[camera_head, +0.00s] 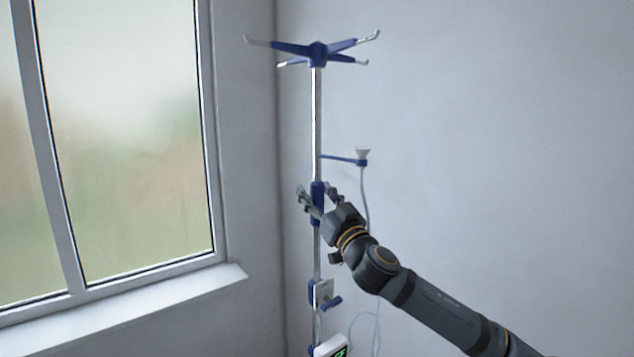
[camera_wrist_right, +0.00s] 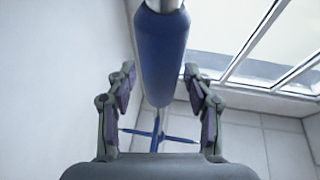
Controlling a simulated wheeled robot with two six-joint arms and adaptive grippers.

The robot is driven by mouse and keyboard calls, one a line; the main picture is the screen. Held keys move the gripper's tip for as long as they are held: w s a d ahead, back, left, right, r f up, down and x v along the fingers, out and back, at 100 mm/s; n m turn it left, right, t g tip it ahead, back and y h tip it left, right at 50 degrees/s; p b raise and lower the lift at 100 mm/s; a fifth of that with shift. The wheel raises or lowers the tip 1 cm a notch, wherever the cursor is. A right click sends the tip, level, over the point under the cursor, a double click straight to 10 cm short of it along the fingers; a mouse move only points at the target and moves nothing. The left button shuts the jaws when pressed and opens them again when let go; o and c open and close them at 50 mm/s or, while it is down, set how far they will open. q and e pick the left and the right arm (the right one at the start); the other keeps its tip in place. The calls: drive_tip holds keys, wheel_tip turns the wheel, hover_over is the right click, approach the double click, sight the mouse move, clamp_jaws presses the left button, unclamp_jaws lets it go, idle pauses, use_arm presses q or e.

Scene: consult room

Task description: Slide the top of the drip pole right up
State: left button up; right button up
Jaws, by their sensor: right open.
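The drip pole (camera_head: 316,120) stands upright in the corner, with a blue hook head (camera_head: 317,54) of several arms at its top. A blue grip sleeve (camera_head: 317,190) sits partway down the pole; it also shows large in the right wrist view (camera_wrist_right: 163,55). My right gripper (camera_head: 318,192) is at the height of this sleeve. In the right wrist view its two fingers (camera_wrist_right: 160,105) stand open on either side of the sleeve, with a visible gap on both sides. My left gripper is not in view.
Lower down are a clamp (camera_head: 323,293) and a pump with a lit display (camera_head: 332,346). A window (camera_head: 130,140) and sill are at left.

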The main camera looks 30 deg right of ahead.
clamp_jaws()
idle(0.4)
